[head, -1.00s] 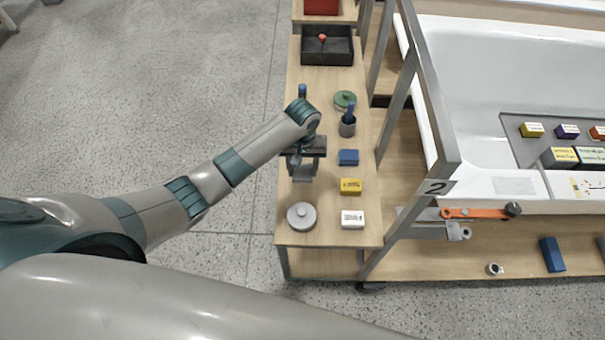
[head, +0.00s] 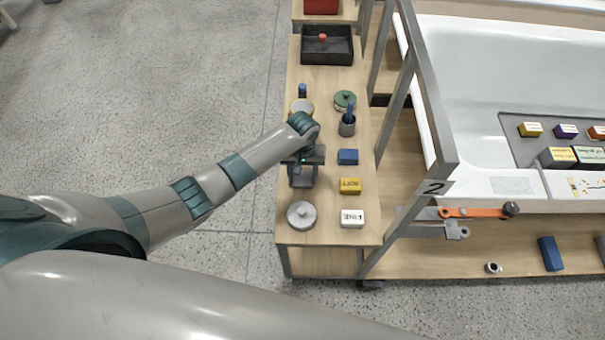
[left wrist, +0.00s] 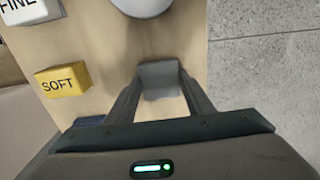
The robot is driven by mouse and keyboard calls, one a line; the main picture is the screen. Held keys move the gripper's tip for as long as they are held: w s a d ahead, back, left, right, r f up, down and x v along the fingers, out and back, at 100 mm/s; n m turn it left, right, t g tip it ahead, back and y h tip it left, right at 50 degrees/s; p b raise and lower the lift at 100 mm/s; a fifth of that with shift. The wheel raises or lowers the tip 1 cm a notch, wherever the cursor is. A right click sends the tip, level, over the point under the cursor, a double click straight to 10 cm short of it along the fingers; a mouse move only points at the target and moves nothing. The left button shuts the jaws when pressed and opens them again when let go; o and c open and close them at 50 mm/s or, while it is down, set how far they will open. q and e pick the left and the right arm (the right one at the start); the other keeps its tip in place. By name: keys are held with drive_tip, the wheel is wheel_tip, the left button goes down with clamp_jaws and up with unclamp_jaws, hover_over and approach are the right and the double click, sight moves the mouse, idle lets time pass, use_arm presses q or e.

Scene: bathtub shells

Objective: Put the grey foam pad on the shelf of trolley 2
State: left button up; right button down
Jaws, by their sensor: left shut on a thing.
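My left gripper (head: 303,178) is over the left part of the narrow wooden bench. It is shut on the grey foam pad (left wrist: 160,75), which shows between the fingertips in the left wrist view. The fingers hide most of the pad in the head view. I cannot tell whether the pad touches the bench top. Trolley 2 stands to the right, with a "2" plate (head: 435,187) on its grey post. Its low wooden shelf (head: 440,262) runs under the white bathtub shell. My right gripper is out of view.
An orange-handled clamp (head: 470,212) is by the post. A ring (head: 493,267) and blue block (head: 551,254) lie on the shelf.

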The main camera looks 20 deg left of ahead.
sight(303, 178)
use_arm(q)
drive_tip(key=o, duration=1)
wheel_tip(303, 178, up, 12)
drive_tip(key=shift+r+b, duration=0.2)
drive_tip(key=shift+b, duration=0.55)
